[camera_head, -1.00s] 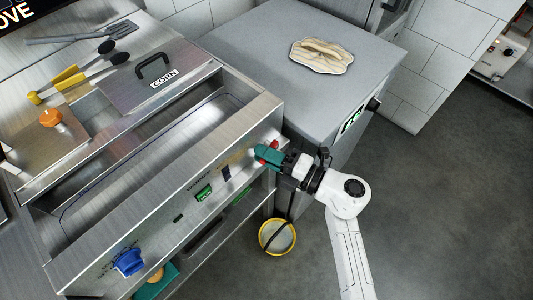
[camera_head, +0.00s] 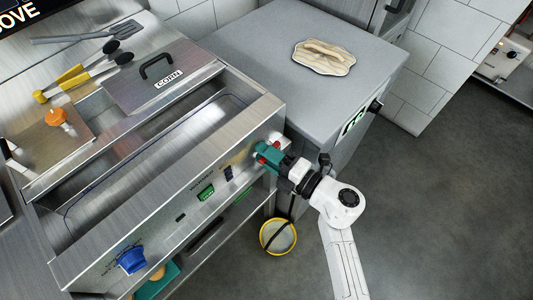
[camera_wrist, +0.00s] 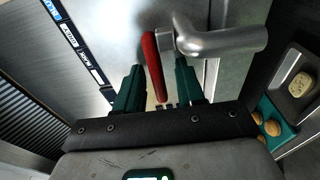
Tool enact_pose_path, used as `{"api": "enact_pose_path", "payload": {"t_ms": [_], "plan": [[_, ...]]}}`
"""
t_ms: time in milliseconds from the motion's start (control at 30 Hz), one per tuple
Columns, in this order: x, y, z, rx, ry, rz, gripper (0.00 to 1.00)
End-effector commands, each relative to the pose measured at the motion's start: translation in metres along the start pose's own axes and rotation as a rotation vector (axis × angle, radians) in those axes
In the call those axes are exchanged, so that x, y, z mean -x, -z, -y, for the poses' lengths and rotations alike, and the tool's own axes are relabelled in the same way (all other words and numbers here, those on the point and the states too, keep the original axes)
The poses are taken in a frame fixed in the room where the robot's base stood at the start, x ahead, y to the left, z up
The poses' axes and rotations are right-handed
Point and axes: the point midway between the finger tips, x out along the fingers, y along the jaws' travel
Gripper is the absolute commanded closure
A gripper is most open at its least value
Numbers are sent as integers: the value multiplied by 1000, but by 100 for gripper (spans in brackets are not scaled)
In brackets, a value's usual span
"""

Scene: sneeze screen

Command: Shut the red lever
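The red lever (camera_wrist: 153,65) sits beside a bent metal pipe (camera_wrist: 225,42) in the wrist view. In the head view a small red end of the lever (camera_head: 261,159) shows by the front panel's right end, mostly hidden by my gripper. My gripper (camera_head: 269,154) has green fingers and is at this panel. In the wrist view my gripper (camera_wrist: 160,82) is open, with one finger on each side of the lever's lower part. Gaps show beside the lever, and I see no firm grip on it.
The steel counter (camera_head: 225,130) has a sunken basin and a lid marked CORN (camera_head: 163,78). A blue knob (camera_head: 131,260) is at the panel's lower left. A yellow-rimmed bucket (camera_head: 278,237) stands on the floor below my arm. A grey cabinet (camera_head: 270,50) is behind, and open floor lies right.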

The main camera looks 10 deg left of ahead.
Motion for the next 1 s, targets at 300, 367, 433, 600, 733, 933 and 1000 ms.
{"api": "enact_pose_path", "payload": {"t_ms": [300, 367, 433, 600, 733, 933, 1000], "plan": [[27, -1, 0, -1, 0, 5, 62], [38, -1, 1, -2, 0, 4, 62], [53, -1, 1, -1, 1, 5, 62], [83, 0, 1, 0, 1, 2, 62], [99, 0, 1, 0, 0, 2, 62], [108, 0, 0, 0, 0, 0, 62], [108, 0, 0, 0, 0, 0, 62]]}}
